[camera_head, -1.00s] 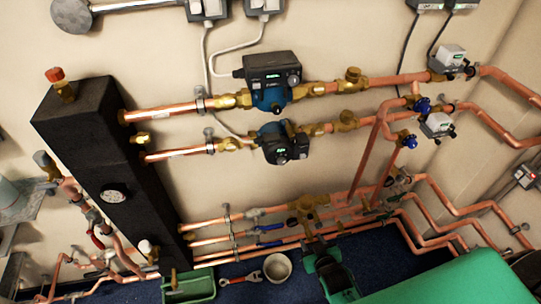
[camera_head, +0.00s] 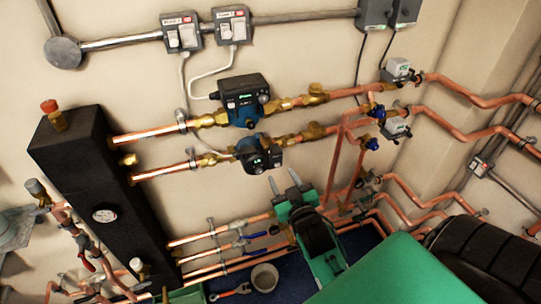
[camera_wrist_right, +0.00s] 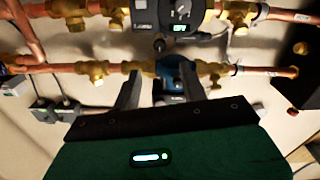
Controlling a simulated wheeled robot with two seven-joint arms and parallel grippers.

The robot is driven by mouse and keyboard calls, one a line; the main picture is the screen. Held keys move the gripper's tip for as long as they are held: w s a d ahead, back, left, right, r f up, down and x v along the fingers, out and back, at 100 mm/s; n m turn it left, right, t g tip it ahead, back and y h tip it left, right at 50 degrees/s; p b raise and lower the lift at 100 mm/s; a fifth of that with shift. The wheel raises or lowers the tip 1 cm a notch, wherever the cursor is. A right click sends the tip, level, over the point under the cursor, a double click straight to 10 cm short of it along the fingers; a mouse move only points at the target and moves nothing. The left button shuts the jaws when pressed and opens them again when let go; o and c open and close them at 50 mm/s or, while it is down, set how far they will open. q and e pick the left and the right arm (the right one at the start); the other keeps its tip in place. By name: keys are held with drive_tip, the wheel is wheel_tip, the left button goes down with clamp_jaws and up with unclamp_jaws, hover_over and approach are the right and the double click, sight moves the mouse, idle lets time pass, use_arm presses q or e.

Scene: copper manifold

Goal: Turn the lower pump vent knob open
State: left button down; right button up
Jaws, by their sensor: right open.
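The lower pump (camera_head: 260,155), with a blue body and black front box, sits on the lower copper pipe row. In the right wrist view, which is upside down, it shows at the top (camera_wrist_right: 180,14) with a green display. In the head view the knob is too small to tell. My right gripper (camera_head: 284,182) is open and empty, just below and right of the lower pump, fingers pointing up toward it. Its fingers show in the wrist view (camera_wrist_right: 160,80). My left gripper is out of view.
The upper pump (camera_head: 242,100) sits close above the lower one. A black manifold block (camera_head: 85,190) stands left. Copper pipes (camera_head: 220,235) run below. Valve actuators (camera_head: 398,70) are at right. Plain wall lies between the pumps and the lower pipes.

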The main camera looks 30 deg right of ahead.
sight(269, 153)
drive_tip(key=p+x, duration=0.2)
drive_tip(key=x, duration=0.6)
drive_tip(key=shift+w+r, duration=0.1)
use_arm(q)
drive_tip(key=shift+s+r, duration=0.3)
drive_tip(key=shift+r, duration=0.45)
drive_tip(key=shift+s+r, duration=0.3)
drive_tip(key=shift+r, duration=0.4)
use_arm(e)
drive_tip(key=shift+w+d, duration=0.15)
drive_tip(key=shift+w, duration=0.35)
clamp_jaws()
use_arm(q)
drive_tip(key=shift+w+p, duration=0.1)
drive_tip(key=shift+p, duration=0.2)
